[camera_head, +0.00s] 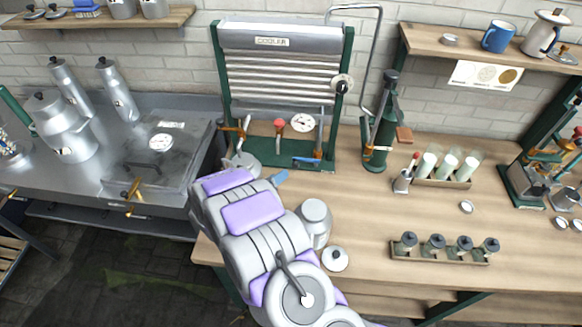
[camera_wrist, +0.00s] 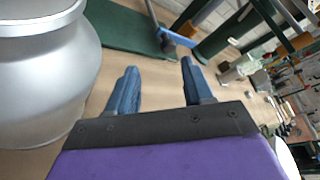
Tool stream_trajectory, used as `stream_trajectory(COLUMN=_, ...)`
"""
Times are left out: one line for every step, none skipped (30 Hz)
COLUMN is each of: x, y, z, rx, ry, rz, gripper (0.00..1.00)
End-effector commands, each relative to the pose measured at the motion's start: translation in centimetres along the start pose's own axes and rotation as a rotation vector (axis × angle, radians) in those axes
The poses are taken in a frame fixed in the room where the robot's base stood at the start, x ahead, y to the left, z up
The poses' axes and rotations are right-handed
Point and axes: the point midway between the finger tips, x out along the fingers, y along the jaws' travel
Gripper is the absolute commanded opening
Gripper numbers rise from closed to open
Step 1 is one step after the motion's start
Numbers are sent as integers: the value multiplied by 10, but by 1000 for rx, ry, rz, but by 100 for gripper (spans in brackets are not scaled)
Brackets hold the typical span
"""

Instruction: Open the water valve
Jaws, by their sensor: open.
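The cooler (camera_head: 275,75) stands against the wall at the back of the wooden bench, with a ribbed metal front and green frame. A blue lever (camera_head: 308,161), likely the water valve handle, lies roughly level at the lower right of its base. A blue lever also shows in the wrist view (camera_wrist: 178,38), ahead of the fingers. My gripper (camera_wrist: 157,82) is open and empty, its two blue fingers apart and pointing at the cooler base. In the head view my arm hides most of the gripper; a blue fingertip (camera_head: 279,177) shows short of the lever, not touching it.
A silver can (camera_wrist: 45,70) stands close at the left of my gripper in the wrist view. In the head view a can (camera_head: 314,222) and round lid (camera_head: 335,258) sit right of my arm. A green hand pump (camera_head: 381,130) stands right of the cooler.

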Motion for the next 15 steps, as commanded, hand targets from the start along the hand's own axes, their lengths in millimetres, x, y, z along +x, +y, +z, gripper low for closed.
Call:
stream_trajectory(x=14, y=-4, z=-3, rx=3, ry=5, rz=-4, gripper=51)
stream_trajectory(x=20, y=-4, z=-3, rx=4, ry=5, rz=-3, gripper=51)
stream_trajectory(x=28, y=-6, z=-4, rx=6, ry=6, rz=-1, gripper=51)
stream_trajectory(x=35, y=-6, z=-4, rx=7, ry=7, rz=0, gripper=51)
stream_trajectory(x=41, y=-7, z=-5, rx=7, ry=8, rz=1, gripper=51)
stream_trajectory(x=48, y=-7, z=-4, rx=8, ry=7, rz=2, gripper=51)
stream_trajectory(x=54, y=-7, z=-4, rx=8, ry=6, rz=2, gripper=51)
stream_trajectory(x=58, y=-7, z=-4, rx=7, ry=6, rz=2, gripper=51)
stream_trajectory(x=64, y=-6, z=-4, rx=6, ry=5, rz=1, gripper=51)
stream_trajectory(x=68, y=-5, z=-4, rx=5, ry=5, rz=1, gripper=51)
stream_trajectory(x=71, y=-4, z=-3, rx=4, ry=4, rz=0, gripper=51)
stream_trajectory(x=75, y=-2, z=-2, rx=2, ry=3, rz=-1, gripper=51)
stream_trajectory(x=78, y=-1, z=-1, rx=1, ry=2, rz=-2, gripper=51)
stream_trajectory(x=80, y=0, z=-1, rx=0, ry=1, rz=-2, gripper=51)
stream_trajectory(x=84, y=0, z=-1, rx=0, ry=1, rz=-2, gripper=51)
